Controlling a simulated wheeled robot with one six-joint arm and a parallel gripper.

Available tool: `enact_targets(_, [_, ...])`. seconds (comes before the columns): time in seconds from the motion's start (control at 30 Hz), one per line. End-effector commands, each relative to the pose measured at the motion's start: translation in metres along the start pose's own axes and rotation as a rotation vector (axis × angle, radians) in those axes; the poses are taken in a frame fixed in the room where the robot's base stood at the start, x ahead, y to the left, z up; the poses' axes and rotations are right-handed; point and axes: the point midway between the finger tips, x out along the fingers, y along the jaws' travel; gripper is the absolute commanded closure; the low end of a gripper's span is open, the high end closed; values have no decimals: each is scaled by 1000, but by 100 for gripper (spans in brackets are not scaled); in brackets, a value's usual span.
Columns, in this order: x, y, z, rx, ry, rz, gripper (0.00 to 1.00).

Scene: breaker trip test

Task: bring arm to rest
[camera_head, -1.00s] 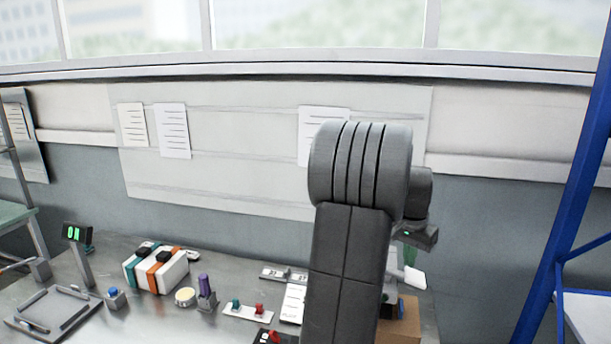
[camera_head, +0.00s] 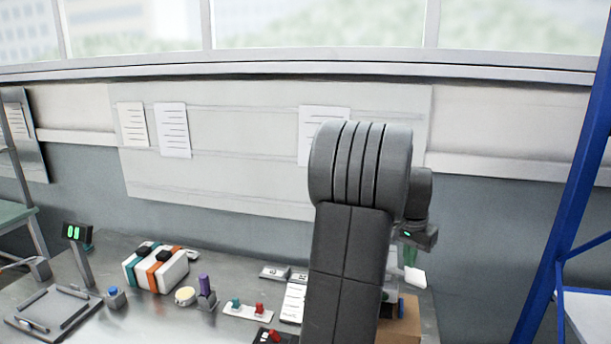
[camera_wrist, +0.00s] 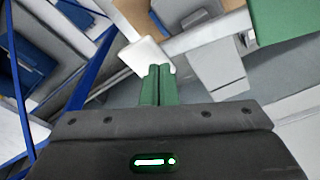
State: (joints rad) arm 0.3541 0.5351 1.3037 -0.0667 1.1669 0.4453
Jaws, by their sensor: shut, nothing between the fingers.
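My gripper (camera_head: 409,258) hangs at the right of my raised dark arm in the head view, above the right end of the bench. Part of the gripper is hidden behind my arm. In the wrist view its green fingers (camera_wrist: 156,84) are together with nothing between them. A white flat piece (camera_wrist: 146,56) shows by the fingertips, and a white piece (camera_head: 415,278) also shows below the fingers in the head view. I cannot tell whether they touch it.
The metal bench (camera_head: 225,333) carries a white box with coloured bands (camera_head: 172,270), a tray (camera_head: 55,312), a small display (camera_head: 76,233) and a switch plate (camera_head: 247,311). A brown box (camera_head: 402,325) is partly behind my arm. A blue frame (camera_head: 573,185) stands at the right.

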Motion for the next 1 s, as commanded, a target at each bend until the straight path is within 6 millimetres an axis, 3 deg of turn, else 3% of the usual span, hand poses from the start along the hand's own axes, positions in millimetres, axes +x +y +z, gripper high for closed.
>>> enact_targets(0.1, [-28,0,-5,0,3,-1,100])
enact_targets(0.43, [-74,0,-11,0,1,-1,100])
enact_targets(1.0, [-84,0,-13,-1,0,0,100])
